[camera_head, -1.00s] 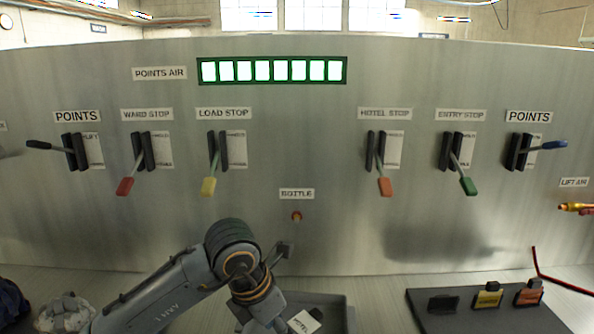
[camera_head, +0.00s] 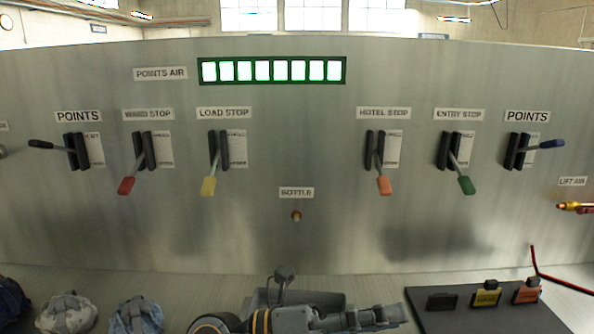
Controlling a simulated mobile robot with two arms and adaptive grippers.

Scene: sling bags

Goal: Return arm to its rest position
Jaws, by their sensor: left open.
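My left gripper (camera_head: 388,316) lies low at the bottom edge of the head view. It points to the right and is open, with nothing visible held in it. My left wrist and forearm links lie across the front of a grey tray (camera_head: 330,299) and hide most of it. Whatever lies in the tray is hidden. My right gripper is out of view.
A metal panel (camera_head: 300,140) with several levers stands behind. A brass knob (camera_head: 296,215) sits under the bottle label. A dark board (camera_head: 470,310) with upright tags is right of my gripper. A grey bag (camera_head: 66,312) and a blue bag (camera_head: 137,312) lie at left.

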